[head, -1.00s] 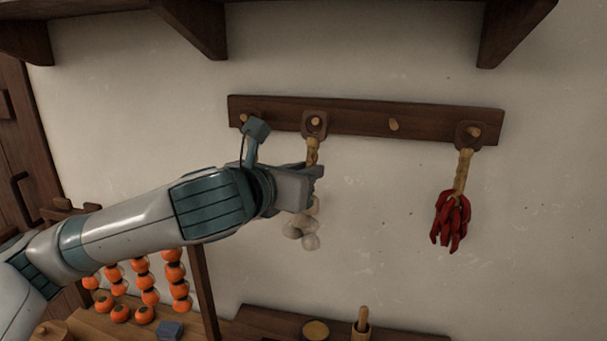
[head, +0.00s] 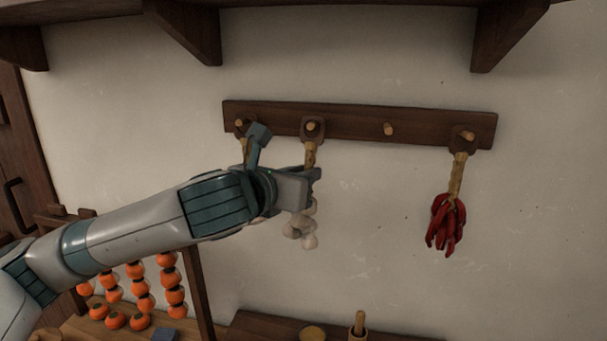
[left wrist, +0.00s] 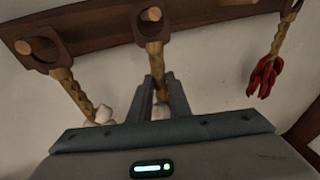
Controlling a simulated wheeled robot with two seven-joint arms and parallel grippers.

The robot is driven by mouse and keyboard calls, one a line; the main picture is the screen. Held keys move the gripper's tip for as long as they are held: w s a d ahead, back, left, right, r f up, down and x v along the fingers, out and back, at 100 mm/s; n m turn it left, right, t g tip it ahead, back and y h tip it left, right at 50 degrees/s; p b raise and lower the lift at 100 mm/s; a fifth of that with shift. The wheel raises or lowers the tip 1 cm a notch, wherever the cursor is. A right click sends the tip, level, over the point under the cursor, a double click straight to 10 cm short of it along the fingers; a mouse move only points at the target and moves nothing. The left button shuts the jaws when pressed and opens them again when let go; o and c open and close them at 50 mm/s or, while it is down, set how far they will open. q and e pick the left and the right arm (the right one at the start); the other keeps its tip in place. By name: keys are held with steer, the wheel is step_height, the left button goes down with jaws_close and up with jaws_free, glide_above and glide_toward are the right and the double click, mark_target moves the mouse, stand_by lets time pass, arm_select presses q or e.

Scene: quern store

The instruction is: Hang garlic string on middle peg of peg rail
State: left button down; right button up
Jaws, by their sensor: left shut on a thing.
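The garlic string (head: 301,231) is a tan braided cord with pale bulbs and a dark holed tab at its top. Its tab sits around the second peg from the left (head: 312,125) on the dark wooden peg rail (head: 350,121), the peg's end showing through the hole. My left gripper (head: 314,180) is shut on the cord below the tab. In the left wrist view the cord (left wrist: 158,60) runs down between the fingers (left wrist: 166,95). The fingers and wrist hide part of the cord and bulbs. My right gripper is not in view.
A red chilli string (head: 445,222) hangs on the rightmost peg. The peg left of it (head: 389,129) is bare. Another string (left wrist: 78,92) with pale bulbs hangs on the leftmost peg, partly behind my arm. Orange fruit strings (head: 140,285) stand low left. A shelf (head: 330,7) runs above.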

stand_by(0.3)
arm_select(q)
steer(key=c, duration=1.6)
jaws_free()
steer(key=shift+o, duration=0.2)
steer(key=shift+s, duration=0.1)
steer(key=shift+s+a+b, duration=0.2)
steer(key=shift+s+b, duration=0.15)
steer(key=shift+s, duration=0.05)
steer(key=b+v, duration=0.9)
steer(key=v, duration=0.7)
steer(key=shift+s+a, duration=0.15)
steer(key=shift+a, duration=0.05)
